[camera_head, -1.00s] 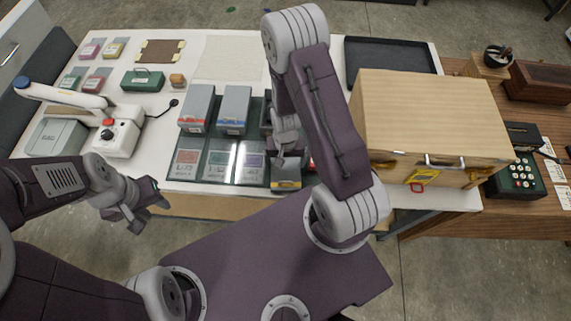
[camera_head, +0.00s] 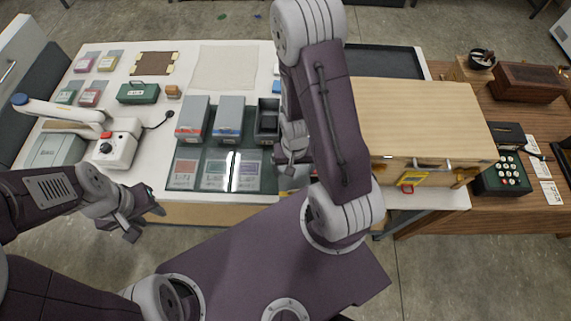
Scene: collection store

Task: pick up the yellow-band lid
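The yellow-band lid (camera_head: 287,184) is mostly hidden behind my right arm; only a grey and yellow bit shows at the right end of the front row on the dark mat (camera_head: 262,182). My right gripper (camera_head: 291,168) hangs just above and beside it, partly covered by my own arm; I cannot tell its opening or whether it touches. A dark open box (camera_head: 266,121) stands behind, next to a blue-band grey box (camera_head: 229,119) and a red-band grey box (camera_head: 192,119). My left gripper (camera_head: 146,219) is open and empty, off the table's front edge.
A wooden cabinet (camera_head: 425,115) with a yellow-red tag (camera_head: 410,181) stands right of my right arm. A white device with a red button (camera_head: 118,143) and a green case (camera_head: 138,93) are at left. A pale sheet (camera_head: 224,67) lies at the back.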

